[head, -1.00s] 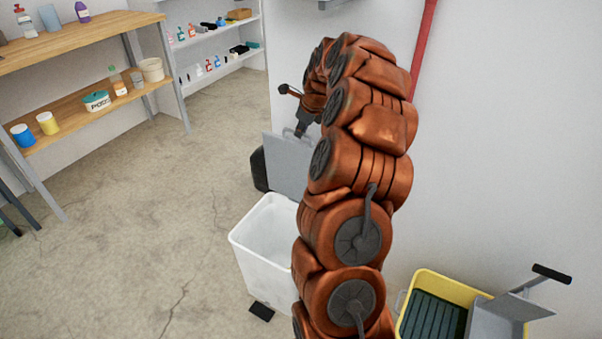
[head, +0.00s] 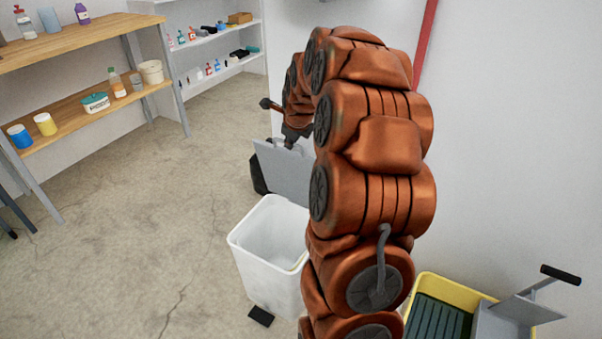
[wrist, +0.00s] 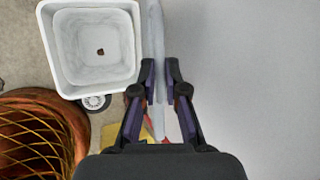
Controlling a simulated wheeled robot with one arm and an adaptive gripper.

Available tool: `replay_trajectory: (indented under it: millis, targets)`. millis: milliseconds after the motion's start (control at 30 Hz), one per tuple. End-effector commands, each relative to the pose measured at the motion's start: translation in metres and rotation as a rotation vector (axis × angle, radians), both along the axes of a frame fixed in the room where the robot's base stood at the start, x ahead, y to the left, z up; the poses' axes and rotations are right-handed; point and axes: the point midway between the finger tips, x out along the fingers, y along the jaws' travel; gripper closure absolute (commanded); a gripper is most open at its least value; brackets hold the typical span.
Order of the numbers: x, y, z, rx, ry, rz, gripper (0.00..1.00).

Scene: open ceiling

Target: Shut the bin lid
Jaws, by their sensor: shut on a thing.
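The white bin (head: 265,250) stands on the floor with its top open. Its grey lid (head: 283,172) is up, roughly upright at the bin's back edge. The wrist view looks down into the open bin (wrist: 62,50), which has a small brown thing at its bottom. The lid shows there edge-on as a thin pale strip (wrist: 156,45). My gripper (wrist: 161,75) is shut on the lid, one finger on each side of it. In the head view my gripper (head: 290,142) is at the lid's top edge, partly hidden by my arm.
A yellow mop bucket (head: 425,284) with a grey wringer (head: 515,315) stands at the lower right by the wall. A wooden shelf (head: 100,107) with bottles and tubs is at the left. The floor left of the bin is clear. A dark pedal (head: 261,316) sticks out at the bin's base.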

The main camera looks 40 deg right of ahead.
Motion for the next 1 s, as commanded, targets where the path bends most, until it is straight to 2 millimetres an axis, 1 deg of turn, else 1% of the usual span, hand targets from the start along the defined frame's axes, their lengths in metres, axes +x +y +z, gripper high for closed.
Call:
replay_trajectory:
  millis: [133, 233, 1000]
  targets:
    - [0.0, 0.0, 0.001, -0.002, -0.001, 0.001, 1.0]
    - [-0.001, 0.005, -0.001, -0.013, -0.006, 0.001, 1.0]
    - [-0.017, 0.06, -0.026, -0.19, -0.059, 0.003, 1.0]
